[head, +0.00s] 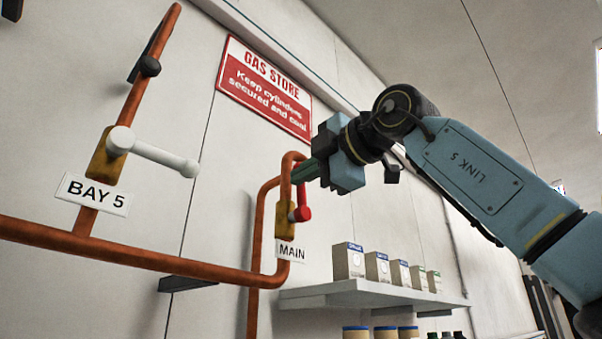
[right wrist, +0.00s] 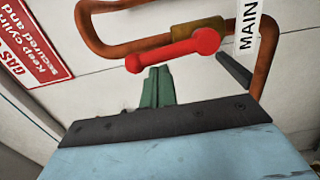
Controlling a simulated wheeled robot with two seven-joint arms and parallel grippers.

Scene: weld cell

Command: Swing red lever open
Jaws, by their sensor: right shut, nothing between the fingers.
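The red lever (head: 303,206) sits on the brass valve body (head: 285,220) of the orange pipe above the MAIN label (head: 290,252). Its bar points up, roughly along the pipe. In the right wrist view the lever (right wrist: 175,52) shows whole, its thick hub by the valve and its free end to the left. My right gripper (head: 298,173) is shut and empty, its green fingers close to the lever's upper, free end. In the right wrist view the fingertips (right wrist: 158,70) appear just beside the bar; I cannot tell whether they touch. My left gripper is not in view.
A white-handled valve (head: 150,152) with a BAY 5 label (head: 94,194) is at the left. Orange pipe (head: 150,261) runs along the wall. A shelf (head: 370,296) with several boxes stands below my right arm. A GAS STORE sign (head: 265,88) hangs above.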

